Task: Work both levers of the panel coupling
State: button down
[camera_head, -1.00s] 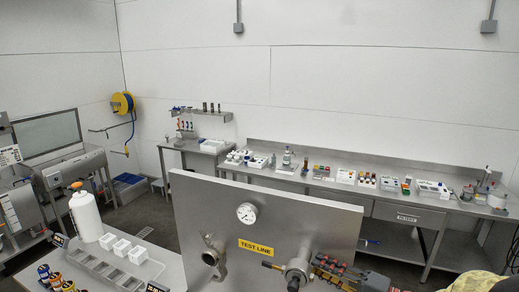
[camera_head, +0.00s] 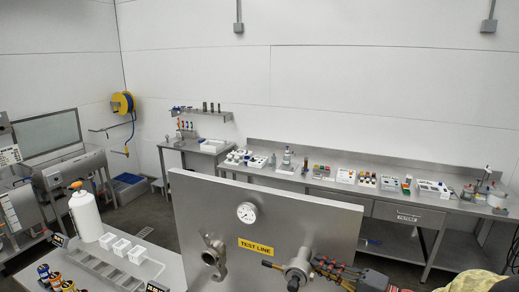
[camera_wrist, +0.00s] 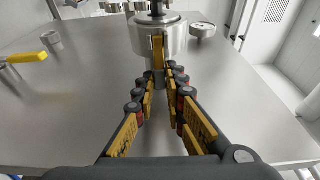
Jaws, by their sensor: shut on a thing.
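The panel coupling (camera_head: 298,268) is a round metal fitting on the front of the steel panel (camera_head: 215,195), and it also shows in the wrist view (camera_wrist: 150,38). One lever (camera_head: 272,266), with an orange-yellow grip, sticks out to its left in the head view. The other lever (camera_wrist: 158,48), a yellow one, points toward my wrist camera. My gripper (camera_head: 322,266) is at the coupling's right side. Its fingertips (camera_wrist: 160,72) are closed in on this yellow lever, and the fingers hide part of it.
A dial gauge (camera_head: 247,213), a TEST LINE label (camera_head: 256,248) and a pipe fitting (camera_head: 214,255) are on the panel near the coupling. In the wrist view, a yellow handle (camera_wrist: 25,58) and a small stub (camera_wrist: 52,40) stand at left. Bare panel lies between.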

jog(key=shift+s+d+m+t+h+b, duration=0.15)
jog(key=shift+s+m+t+h+b, duration=0.05)
jog(key=shift+m+t+h+b, duration=0.35)
jog(key=shift+s+d+m+t+h+b, duration=0.2)
jog(key=shift+m+t+h+b, duration=0.25)
jog(key=shift+t+h, duration=0.15)
jog(key=shift+f, duration=0.1)
jog(key=shift+s+d+m+t+h+b, duration=0.1)
jog(key=shift+s+m+t+h+b, duration=0.1)
jog(key=shift+m+t+h+b, duration=0.4)
jog(key=shift+s+m+t+h+b, duration=0.2)
jog(key=shift+m+t+h+b, duration=0.3)
jog(key=shift+h+b, duration=0.15)
